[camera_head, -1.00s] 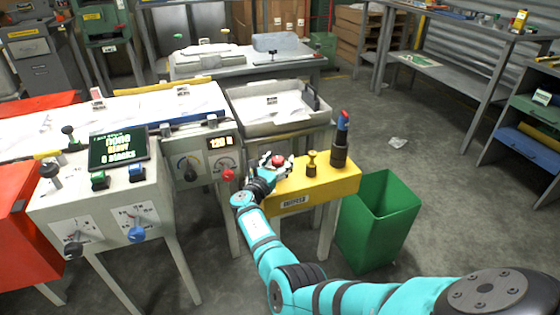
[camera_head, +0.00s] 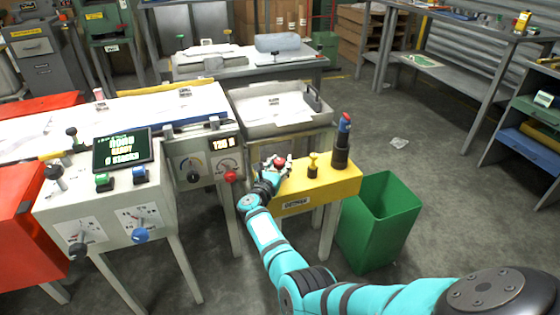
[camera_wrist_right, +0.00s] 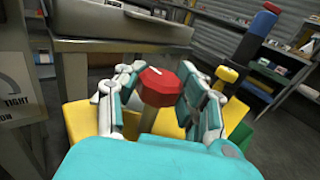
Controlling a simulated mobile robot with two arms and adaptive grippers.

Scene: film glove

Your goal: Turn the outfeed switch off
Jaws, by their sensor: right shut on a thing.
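The yellow outfeed box (camera_head: 336,186) stands at the centre, with a label on its front face. A red knob (camera_head: 280,162) is on its top at the left end; it also shows in the right wrist view (camera_wrist_right: 160,86), with a white mark on its top. My right gripper (camera_head: 276,167) is at this knob, its fingers on either side and closed on it. My left gripper does not show.
A yellow knob (camera_head: 313,165) and a dark post with a blue and red top (camera_head: 342,140) stand on the same box, right of my gripper. A green bin (camera_head: 380,215) is at its right. A grey tray (camera_head: 275,115) is behind. A control panel with a screen (camera_head: 122,150) is at left.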

